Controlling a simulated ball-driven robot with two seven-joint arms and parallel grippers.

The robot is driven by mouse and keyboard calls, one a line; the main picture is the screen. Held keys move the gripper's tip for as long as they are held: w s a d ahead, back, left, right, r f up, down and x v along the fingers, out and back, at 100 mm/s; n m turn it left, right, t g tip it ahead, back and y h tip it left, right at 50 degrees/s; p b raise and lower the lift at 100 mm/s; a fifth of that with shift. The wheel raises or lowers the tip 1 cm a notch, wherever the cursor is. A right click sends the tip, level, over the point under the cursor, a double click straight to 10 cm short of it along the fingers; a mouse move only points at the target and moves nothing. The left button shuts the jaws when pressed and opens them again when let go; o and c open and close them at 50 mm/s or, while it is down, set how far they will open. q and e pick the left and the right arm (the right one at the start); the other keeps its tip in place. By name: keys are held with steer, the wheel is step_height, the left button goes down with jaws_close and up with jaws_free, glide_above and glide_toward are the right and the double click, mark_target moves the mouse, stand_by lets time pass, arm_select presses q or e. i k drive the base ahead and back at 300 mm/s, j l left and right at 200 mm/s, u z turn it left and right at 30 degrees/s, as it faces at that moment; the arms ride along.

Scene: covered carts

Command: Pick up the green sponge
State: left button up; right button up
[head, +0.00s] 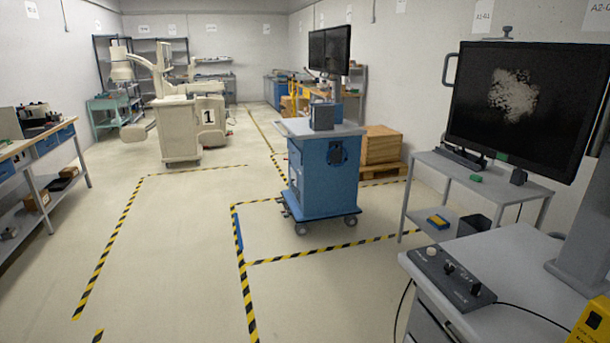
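A small green block (475,179), which looks like the green sponge, lies on the top of a grey metal table (437,167) at the right, in front of the big monitor's stand. A second, smaller green patch (502,156) shows just under the monitor's lower edge; I cannot tell what it is. Neither of my grippers is in view.
A blue and yellow block (438,222) lies on the table's lower shelf, beside a dark bin (474,227). A grey cabinet (530,270) with a control box (447,277) stands in front. A blue cart (323,170) stands left of the table. Taped floor (170,260) is open at left.

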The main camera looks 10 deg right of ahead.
mark_target(477, 178)
steer(key=i+j, duration=0.15)
steer(key=i, duration=0.45)
steer(key=i+j, duration=0.2)
steer(key=i, duration=0.35)
steer(key=i+j, duration=0.15)
steer(key=i, duration=0.45)
steer(key=i+j+u, duration=0.1)
steer(key=i, duration=0.5)
steer(key=i+z, duration=0.45)
steer(key=i+j+z, duration=0.1)
steer(key=i+z, duration=0.35)
steer(key=i+j+z, duration=0.3)
steer(key=i+z, duration=0.15)
steer(key=i+l+z, duration=0.2)
steer(key=i+z, duration=0.6)
steer(key=i, duration=0.15)
